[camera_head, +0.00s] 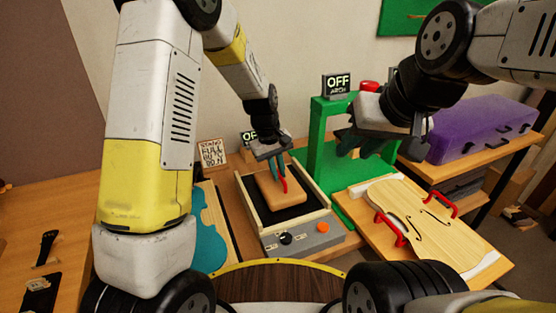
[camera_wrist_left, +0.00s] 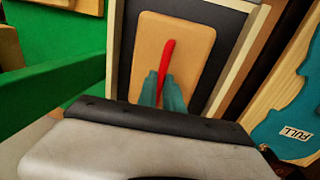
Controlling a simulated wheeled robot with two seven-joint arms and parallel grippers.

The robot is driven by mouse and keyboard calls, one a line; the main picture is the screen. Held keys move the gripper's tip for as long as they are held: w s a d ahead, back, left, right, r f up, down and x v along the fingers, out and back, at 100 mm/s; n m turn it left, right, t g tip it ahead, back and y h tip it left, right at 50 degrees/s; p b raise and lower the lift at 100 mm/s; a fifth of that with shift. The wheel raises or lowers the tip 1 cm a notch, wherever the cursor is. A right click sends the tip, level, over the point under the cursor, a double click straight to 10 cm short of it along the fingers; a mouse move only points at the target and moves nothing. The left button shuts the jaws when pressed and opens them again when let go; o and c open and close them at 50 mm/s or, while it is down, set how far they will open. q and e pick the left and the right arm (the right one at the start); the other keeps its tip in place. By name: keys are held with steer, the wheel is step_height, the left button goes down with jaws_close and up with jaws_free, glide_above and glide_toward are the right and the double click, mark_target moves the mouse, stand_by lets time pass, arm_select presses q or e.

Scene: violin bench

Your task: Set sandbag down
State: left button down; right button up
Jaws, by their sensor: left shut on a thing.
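The sandbag (camera_head: 283,194) is a tan block with a red handle on top. It is over the black bed (camera_head: 300,212) of a wooden-framed box. My left gripper (camera_head: 279,180) points down with its teal fingers shut on the red handle. In the left wrist view the sandbag (camera_wrist_left: 190,57) lies flat inside the frame, with the red handle (camera_wrist_left: 166,65) between the fingers (camera_wrist_left: 160,92). I cannot tell whether its underside touches the bed. My right gripper (camera_head: 362,147) hangs in front of the green frame; its finger gap is unclear.
A grey control panel (camera_head: 298,238) with a black knob and an orange button fronts the box. A green press frame (camera_head: 320,155) with an OFF sign stands behind right. A violin plate (camera_head: 410,207) with red clamps lies right, a teal template (camera_head: 208,230) left.

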mark_target(272, 184)
arm_select(q)
steer(key=c, duration=1.9)
jaws_free()
steer(key=shift+f, duration=0.1)
steer(key=o, duration=0.4)
steer(key=s+a+r+m+t, duration=0.1)
steer(key=s+a+r, duration=0.2)
steer(key=r, duration=0.6)
steer(key=s+a+r, duration=0.2)
steer(key=a+r, duration=0.1)
steer(key=r, duration=0.6)
steer(key=s+a+r+m+t, duration=0.2)
steer(key=s+a+r, duration=0.1)
steer(key=s, duration=0.6)
steer(key=s+a+r+m+t, duration=0.2)
steer(key=s+a, duration=0.3)
steer(key=s, duration=0.4)
steer(key=shift+r, duration=0.45)
steer(key=shift+s+a, duration=0.1)
